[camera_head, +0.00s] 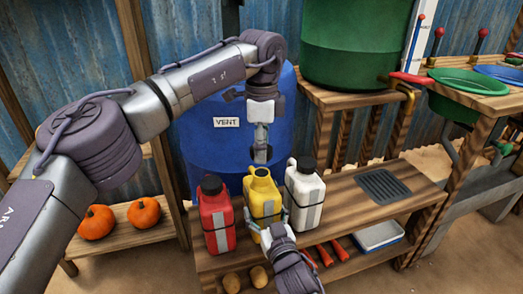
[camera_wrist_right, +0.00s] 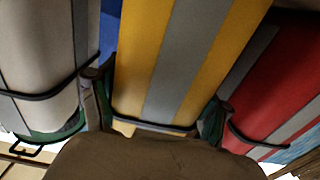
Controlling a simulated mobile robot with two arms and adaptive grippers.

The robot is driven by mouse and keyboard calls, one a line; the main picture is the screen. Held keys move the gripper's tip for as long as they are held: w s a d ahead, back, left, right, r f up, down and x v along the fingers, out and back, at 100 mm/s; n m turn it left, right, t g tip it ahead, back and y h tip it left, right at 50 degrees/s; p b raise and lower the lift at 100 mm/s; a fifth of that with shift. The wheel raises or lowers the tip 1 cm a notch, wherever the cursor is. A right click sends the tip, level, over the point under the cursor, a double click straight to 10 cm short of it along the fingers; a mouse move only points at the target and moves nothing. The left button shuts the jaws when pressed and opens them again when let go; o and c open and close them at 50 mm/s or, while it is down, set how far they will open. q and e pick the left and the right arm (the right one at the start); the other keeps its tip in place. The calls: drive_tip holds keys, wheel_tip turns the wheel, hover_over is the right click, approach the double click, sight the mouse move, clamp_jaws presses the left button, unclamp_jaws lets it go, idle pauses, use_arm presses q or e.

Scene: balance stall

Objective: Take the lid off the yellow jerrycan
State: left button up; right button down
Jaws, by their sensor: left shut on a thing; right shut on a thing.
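The yellow jerrycan (camera_head: 260,189) stands upright on the wooden bench between a red jerrycan (camera_head: 216,219) and a white jerrycan (camera_head: 303,197). Its neck at the top looks open. My left gripper (camera_head: 261,146) is above the neck, pointing down, shut on the black lid (camera_head: 261,155). A small gap shows between the lid and the neck. My right gripper (camera_head: 269,229) is shut on the lower body of the yellow jerrycan from the front. In the right wrist view, its fingers (camera_wrist_right: 153,120) lie on either side of the yellow jerrycan (camera_wrist_right: 140,45).
The red and white jerrycans, both with black lids, stand close on either side. A blue barrel (camera_head: 215,150) marked VENT is behind. A grey drain grate (camera_head: 383,185) lies on the bench at right. Two pumpkins (camera_head: 144,212) sit on a shelf at left.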

unclamp_jaws()
